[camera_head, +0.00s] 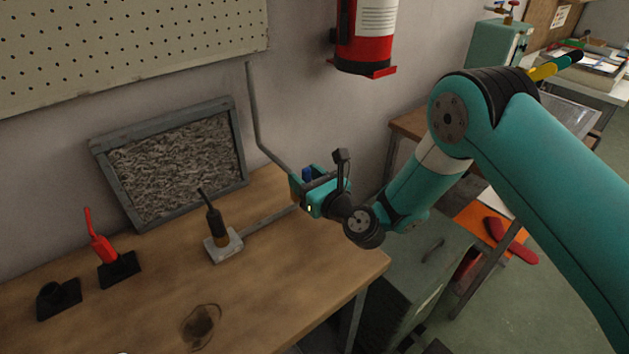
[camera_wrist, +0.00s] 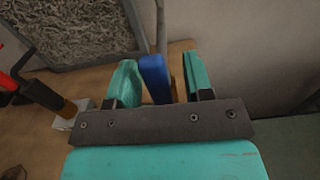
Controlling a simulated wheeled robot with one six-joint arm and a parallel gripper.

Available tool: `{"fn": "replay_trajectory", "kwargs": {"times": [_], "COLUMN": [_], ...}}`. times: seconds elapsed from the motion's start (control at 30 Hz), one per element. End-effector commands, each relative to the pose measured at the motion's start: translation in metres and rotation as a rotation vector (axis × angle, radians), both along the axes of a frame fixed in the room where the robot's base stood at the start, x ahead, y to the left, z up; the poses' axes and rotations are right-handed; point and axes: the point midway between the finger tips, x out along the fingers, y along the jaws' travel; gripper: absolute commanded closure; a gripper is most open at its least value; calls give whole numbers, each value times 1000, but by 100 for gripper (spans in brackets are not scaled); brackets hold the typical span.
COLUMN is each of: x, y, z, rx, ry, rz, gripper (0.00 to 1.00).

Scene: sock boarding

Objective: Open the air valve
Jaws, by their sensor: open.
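The blue valve handle (camera_wrist: 154,78) stands upright between the two teal fingers of my gripper (camera_wrist: 163,80) in the wrist view. The fingers are apart, with a gap on each side of the handle; the left gap looks narrower. In the head view a small blue part of the handle (camera_head: 307,174) shows at my gripper (camera_head: 303,186), near the right rear edge of the workbench. A grey pipe (camera_head: 256,112) runs down the wall toward it. The valve body is mostly hidden by my gripper.
The wooden workbench (camera_head: 285,270) holds a grey block with a dark upright tool (camera_head: 222,245), a red-handled tool (camera_head: 101,248) and a black holder (camera_head: 58,298). A framed grey panel (camera_head: 175,160) leans on the wall. A red extinguisher (camera_head: 363,35) hangs above. The bench front is mostly clear.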

Motion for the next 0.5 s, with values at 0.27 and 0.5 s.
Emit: {"fn": "replay_trajectory", "kwargs": {"times": [0.27, 0.5], "x": [-15, -38], "y": [-15, -38], "z": [-7, -10], "rx": [-3, -2], "ry": [6, 5], "rz": [0, -2], "gripper": [53, 53]}}
